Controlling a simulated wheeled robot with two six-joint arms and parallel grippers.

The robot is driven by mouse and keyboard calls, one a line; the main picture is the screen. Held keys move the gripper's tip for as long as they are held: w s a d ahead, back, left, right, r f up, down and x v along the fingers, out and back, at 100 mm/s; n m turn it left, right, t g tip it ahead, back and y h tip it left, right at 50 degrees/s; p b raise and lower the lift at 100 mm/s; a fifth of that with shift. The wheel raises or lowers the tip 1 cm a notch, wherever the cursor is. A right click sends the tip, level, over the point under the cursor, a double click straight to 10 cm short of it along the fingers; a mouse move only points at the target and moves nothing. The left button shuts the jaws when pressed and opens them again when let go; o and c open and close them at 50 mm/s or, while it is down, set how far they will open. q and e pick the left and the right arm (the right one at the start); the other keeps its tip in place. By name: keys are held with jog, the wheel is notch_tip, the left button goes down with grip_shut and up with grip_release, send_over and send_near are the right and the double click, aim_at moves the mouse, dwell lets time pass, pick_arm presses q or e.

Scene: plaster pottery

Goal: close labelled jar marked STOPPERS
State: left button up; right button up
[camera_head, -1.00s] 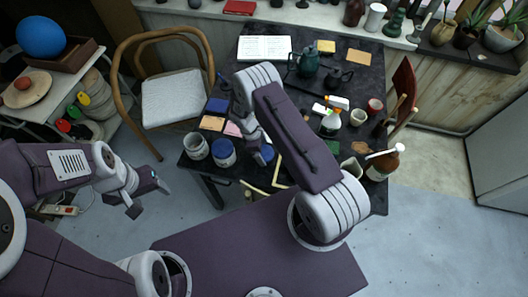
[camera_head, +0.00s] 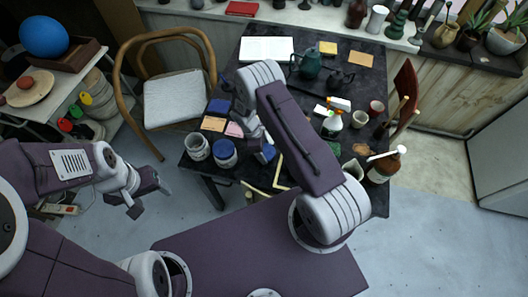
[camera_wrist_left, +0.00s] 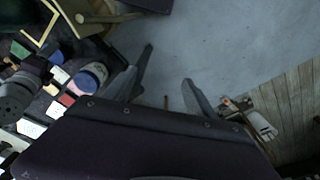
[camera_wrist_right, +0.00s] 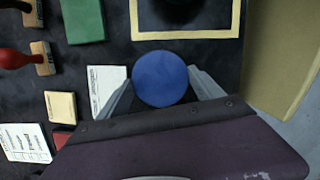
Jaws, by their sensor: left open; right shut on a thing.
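A pale open jar (camera_head: 197,148) stands at the front left corner of the dark table (camera_head: 222,180). Beside it stands a similar jar with a blue lid (camera_head: 225,150). No label on either can be read. My right gripper (camera_head: 264,153) is over the table, right of the jars. It is shut on a round blue lid (camera_wrist_right: 160,78), seen between its fingers in the right wrist view. My left gripper (camera_head: 150,193) is open and empty, left of the table over the floor. Its spread fingers (camera_wrist_left: 165,75) show in the left wrist view, with a blue-topped jar (camera_wrist_left: 92,75) beyond.
A yellow frame (camera_wrist_right: 185,35), a green block (camera_wrist_right: 82,20) and a red-handled stamp (camera_wrist_right: 20,57) lie near the held lid. A chair (camera_head: 172,97) stands behind left.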

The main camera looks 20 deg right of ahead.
notch_tip(320, 180, up, 8)
jog(key=shift+r, duration=0.15)
